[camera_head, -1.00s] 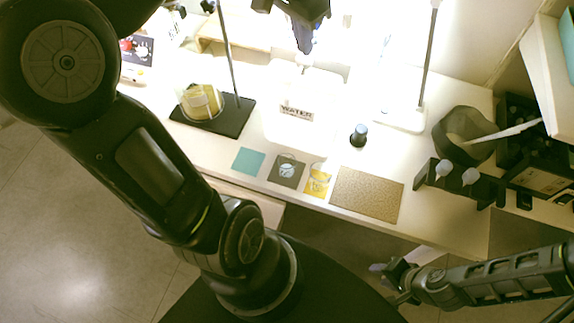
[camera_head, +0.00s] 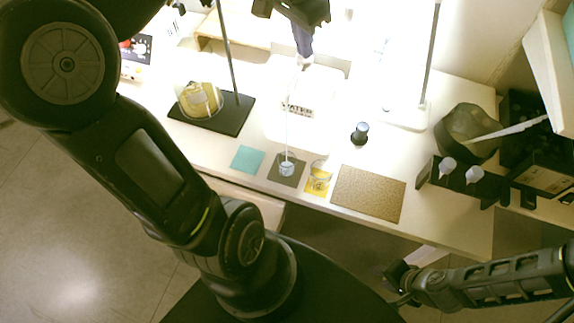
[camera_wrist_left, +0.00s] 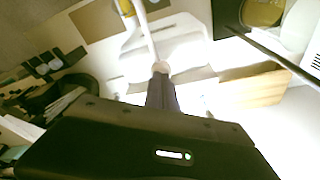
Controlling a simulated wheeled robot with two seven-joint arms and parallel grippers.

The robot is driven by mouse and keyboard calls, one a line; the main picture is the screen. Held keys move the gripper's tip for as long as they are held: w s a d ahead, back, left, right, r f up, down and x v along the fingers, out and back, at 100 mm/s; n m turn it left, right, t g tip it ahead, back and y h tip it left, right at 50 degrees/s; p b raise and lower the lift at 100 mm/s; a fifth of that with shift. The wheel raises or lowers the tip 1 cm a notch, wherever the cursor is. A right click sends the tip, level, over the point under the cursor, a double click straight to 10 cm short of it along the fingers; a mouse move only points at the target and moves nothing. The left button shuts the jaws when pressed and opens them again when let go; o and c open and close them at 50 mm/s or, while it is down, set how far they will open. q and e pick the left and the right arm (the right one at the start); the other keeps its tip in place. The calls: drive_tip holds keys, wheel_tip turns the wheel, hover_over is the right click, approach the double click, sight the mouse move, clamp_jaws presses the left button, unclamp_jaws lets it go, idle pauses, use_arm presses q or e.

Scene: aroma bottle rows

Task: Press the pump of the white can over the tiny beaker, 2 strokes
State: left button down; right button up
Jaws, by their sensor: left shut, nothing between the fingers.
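The white can (camera_head: 275,128) with a WATER label stands at the middle of the table. Its pump head (camera_head: 303,64) is at the top, directly under the fingertips of my left gripper (camera_head: 304,52). My left gripper is shut and empty, pointing down at the pump. In the left wrist view its fingers (camera_wrist_left: 161,92) meet the pump head (camera_wrist_left: 160,67). A thin pale stream runs down to the tiny beaker (camera_head: 287,169), which stands on a dark square mat (camera_head: 276,175). My right gripper (camera_head: 398,278) is low at the right, away from the can; its jaws are unclear.
A teal square (camera_head: 248,159), a yellow card with a beaker (camera_head: 319,178) and a brown mat (camera_head: 368,193) line the front edge. A small dark-capped bottle (camera_head: 360,133) stands right of the can. A stand with a thin pole (camera_head: 230,115) is left.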

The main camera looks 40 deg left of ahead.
use_arm(q)
drive_tip(key=shift+f, duration=0.35)
drive_tip(key=shift+r, duration=0.1)
drive_tip(key=shift+w+p+v, duration=0.25)
drive_tip(key=shift+p+v, duration=0.85)
drive_tip(key=shift+v, duration=0.2)
drive_tip(key=shift+r, duration=0.15)
drive_tip(key=p+v, duration=0.2)
drive_tip(key=v, duration=0.1)
drive_tip(key=w+p+v, duration=0.1)
drive_tip(key=p+v, duration=0.1)
drive_tip(key=shift+d+r+p, duration=0.15)
drive_tip(key=shift+r+p, duration=0.25)
drive_tip(key=shift+r, duration=0.15)
